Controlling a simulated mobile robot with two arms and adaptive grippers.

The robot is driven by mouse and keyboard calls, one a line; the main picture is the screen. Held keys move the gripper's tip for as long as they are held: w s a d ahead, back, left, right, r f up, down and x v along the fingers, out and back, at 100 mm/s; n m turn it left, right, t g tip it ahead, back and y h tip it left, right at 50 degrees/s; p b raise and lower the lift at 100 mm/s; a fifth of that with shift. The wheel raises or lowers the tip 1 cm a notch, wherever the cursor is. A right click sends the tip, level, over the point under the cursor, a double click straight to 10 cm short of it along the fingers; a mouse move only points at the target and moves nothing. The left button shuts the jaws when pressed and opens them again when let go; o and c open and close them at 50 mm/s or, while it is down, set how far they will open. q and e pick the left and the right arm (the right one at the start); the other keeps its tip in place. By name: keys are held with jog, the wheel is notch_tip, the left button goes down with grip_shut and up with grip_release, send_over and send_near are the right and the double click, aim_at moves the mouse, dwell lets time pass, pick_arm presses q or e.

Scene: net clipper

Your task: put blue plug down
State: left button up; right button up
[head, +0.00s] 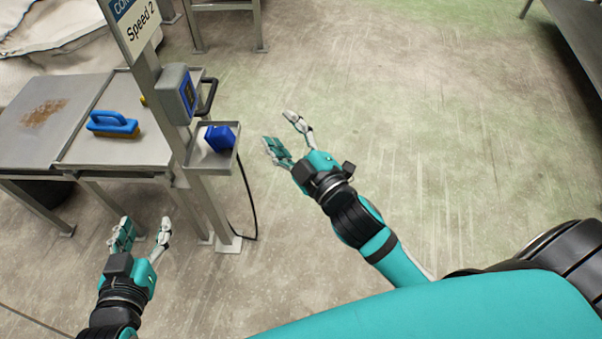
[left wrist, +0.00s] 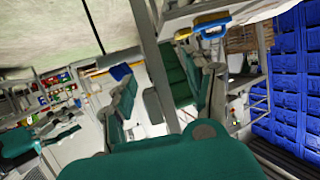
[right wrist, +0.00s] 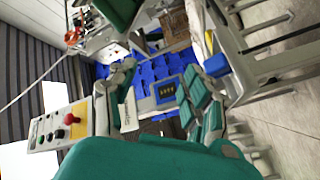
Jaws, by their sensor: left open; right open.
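The blue plug (head: 219,138) lies in a small grey tray (head: 196,160) fixed to the metal post. My right gripper (head: 279,130) is open and empty, just right of the tray and apart from the plug. My left gripper (head: 145,224) is open and empty, low in front of the table and left of the post.
A blue-handled brush (head: 112,124) lies on the metal table (head: 80,150). The post (head: 148,70) carries a grey control box (head: 177,94) and a "Speed 2" sign (head: 135,25). A black cable (head: 249,195) hangs beside the post. The floor to the right is clear.

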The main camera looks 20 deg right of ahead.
jog(key=s+d+f+m+g, duration=0.1)
jog(key=s+f+m+g, duration=0.3)
jog(key=m, duration=0.6)
jog(key=s+f, duration=0.2)
jog(key=s, duration=0.1)
jog(key=shift+f+h, duration=0.15)
jog(key=shift+h, duration=0.25)
